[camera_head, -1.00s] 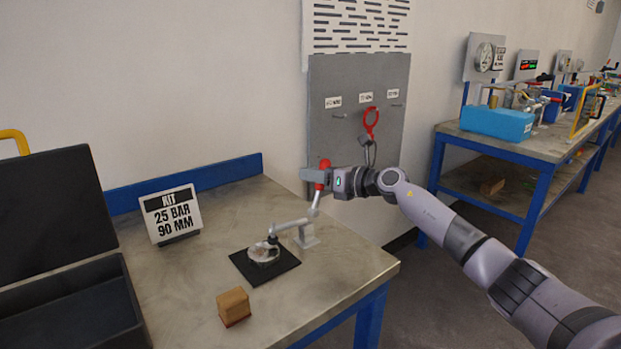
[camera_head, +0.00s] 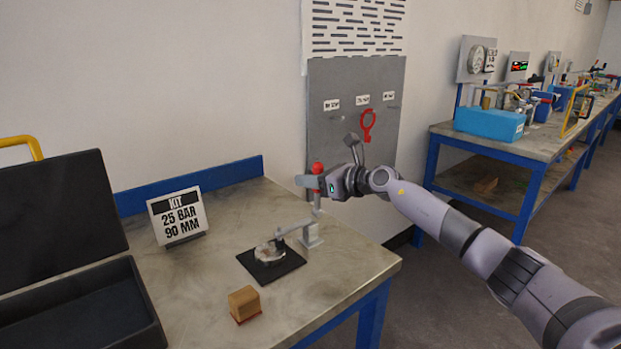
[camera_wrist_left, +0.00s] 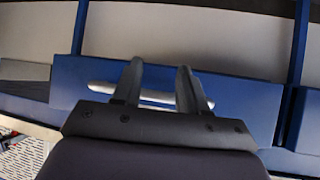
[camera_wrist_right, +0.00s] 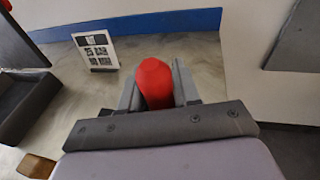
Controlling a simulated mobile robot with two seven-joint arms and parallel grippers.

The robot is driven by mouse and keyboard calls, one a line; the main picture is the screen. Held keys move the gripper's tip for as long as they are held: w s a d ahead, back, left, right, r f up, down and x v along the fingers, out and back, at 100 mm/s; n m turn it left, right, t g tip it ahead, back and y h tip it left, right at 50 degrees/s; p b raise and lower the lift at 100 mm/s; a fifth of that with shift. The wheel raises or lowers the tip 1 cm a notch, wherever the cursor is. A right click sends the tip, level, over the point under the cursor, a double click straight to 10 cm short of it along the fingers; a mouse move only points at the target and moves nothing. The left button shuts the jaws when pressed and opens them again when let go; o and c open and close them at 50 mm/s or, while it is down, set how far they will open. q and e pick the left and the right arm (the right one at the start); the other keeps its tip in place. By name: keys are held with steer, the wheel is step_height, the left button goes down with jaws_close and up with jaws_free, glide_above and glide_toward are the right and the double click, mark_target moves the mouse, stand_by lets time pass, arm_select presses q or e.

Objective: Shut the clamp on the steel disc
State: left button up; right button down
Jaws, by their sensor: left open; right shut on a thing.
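The steel disc (camera_head: 270,252) lies on a black square mat (camera_head: 288,266) on the workbench. The grey toggle clamp (camera_head: 311,236) stands at the mat's right; its arm reaches over the disc, with the tip at or just above it. My right gripper (camera_head: 313,182) is shut on the clamp's red handle (camera_head: 317,168), which stands upright above the clamp base. In the right wrist view the red grip (camera_wrist_right: 154,82) sits between the fingers (camera_wrist_right: 156,92). My left gripper is outside the head view; in its wrist view the fingers (camera_wrist_left: 160,85) are apart and empty.
A kit sign (camera_head: 178,216) stands at the back of the bench. A wooden block (camera_head: 244,304) lies in front of the mat, and an open black case (camera_head: 85,310) is at left. A grey wall panel (camera_head: 350,110) with hooks is behind my right gripper.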

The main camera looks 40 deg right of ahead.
steer(key=shift+f, duration=0.1)
steer(key=c, duration=0.9)
jaws_free()
steer(key=shift+a, duration=0.1)
steer(key=shift+s+d, duration=0.25)
steer(key=shift+s, duration=0.2)
steer(key=b+v, duration=0.1)
steer(key=v, duration=0.5)
steer(key=shift+s+a, duration=0.1)
